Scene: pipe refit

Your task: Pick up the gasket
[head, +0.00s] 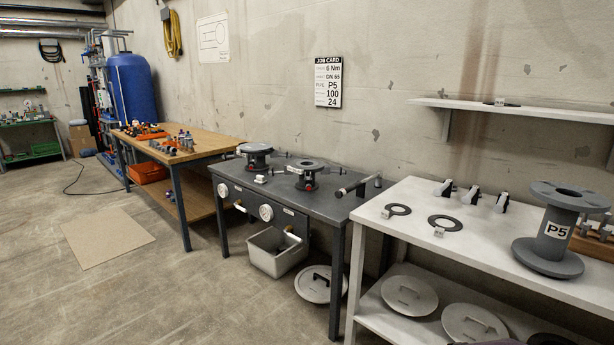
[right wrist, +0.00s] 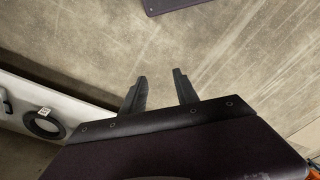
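Two dark flat ring gaskets lie on the white table, each with a small pale tag. The smaller-looking gasket (head: 399,208) is at the table's left end. The other gasket (head: 456,225) lies to its right, nearer the front edge. A third flat dark piece (head: 510,104), perhaps a gasket, lies on the wall shelf. My right gripper (right wrist: 159,84) is open and empty over bare floor, apart from that gasket. My left gripper is in neither view.
The white table (head: 405,245) also holds a flanged spool marked P5 (head: 555,232) and several black-and-silver clamps (head: 474,193). A grey bench (head: 330,205) with flanged fittings stands to the left. A wooden workbench (head: 205,155) is farther left. The floor in front is mostly clear.

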